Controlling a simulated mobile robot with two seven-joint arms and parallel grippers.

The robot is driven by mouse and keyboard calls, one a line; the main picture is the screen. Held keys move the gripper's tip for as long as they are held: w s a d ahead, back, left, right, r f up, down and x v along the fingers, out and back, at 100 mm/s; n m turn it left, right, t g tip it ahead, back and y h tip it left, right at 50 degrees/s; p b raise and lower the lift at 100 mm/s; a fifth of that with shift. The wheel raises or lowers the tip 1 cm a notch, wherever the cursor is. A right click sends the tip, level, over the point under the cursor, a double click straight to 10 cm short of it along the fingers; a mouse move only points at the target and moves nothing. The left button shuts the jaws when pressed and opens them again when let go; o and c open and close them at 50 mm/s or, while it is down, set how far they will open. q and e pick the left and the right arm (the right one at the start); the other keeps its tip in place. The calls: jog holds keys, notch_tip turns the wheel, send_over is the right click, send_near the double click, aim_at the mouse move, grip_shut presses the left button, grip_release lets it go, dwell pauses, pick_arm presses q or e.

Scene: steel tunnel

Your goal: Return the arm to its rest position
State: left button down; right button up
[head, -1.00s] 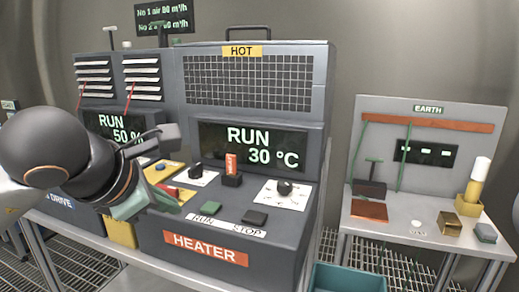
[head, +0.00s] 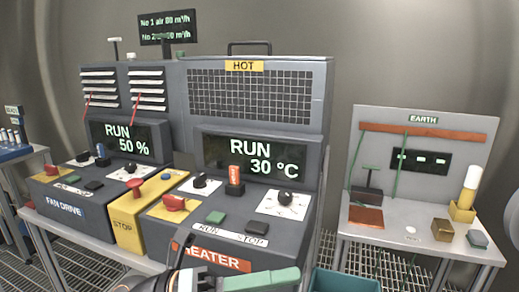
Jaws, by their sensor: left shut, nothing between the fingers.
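My left gripper (head: 268,280) shows at the bottom edge of the head view, in front of the heater's lower front. Its green fingers are shut with nothing between them, and it covers part of the HEATER label. Much of the arm behind it is cut off by the frame. The heater (head: 180,230) has a display (head: 250,155) reading RUN 30 °C. The fan drive (head: 50,190) to its left has a display (head: 128,141) reading RUN 50 %. My right gripper is not in view.
A yellow STOP block (head: 126,229) with a red knob stands between the two panels. An earth bench (head: 365,240) with small items is at right. A teal bin (head: 340,283) sits low between heater and bench.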

pick_arm(q)
jog(key=w+a+f+n+t+y+p, duration=0.1)
jog(key=w+a+f+n+t+y, duration=0.35)
jog(key=n, duration=0.65)
jog(key=w+a+f+n+t+y+p, duration=0.1)
jog(key=a+f+n+t+y, duration=0.35)
jog(key=f+n+t, duration=0.45)
jog(key=w+a+f+n+t+y+p, duration=0.1)
jog(key=w+a+f+n+t+y, duration=0.35)
jog(key=n, duration=0.75)
jog(key=s+a+f+n+g+y, duration=0.2)
jog(key=s+f+n+g, duration=0.2)
jog(key=s+f, duration=0.5)
jog(key=s+a+f+n+g+y+p, duration=0.1)
jog(key=s+a+f+n+g+y, duration=0.2)
jog(key=s+f, duration=0.6)
notch_tip(320, 180, down, 6)
jog(key=shift+s+a+n+g, duration=0.3)
jog(key=shift+a+n+g, duration=0.1)
jog(key=shift+g, duration=0.4)
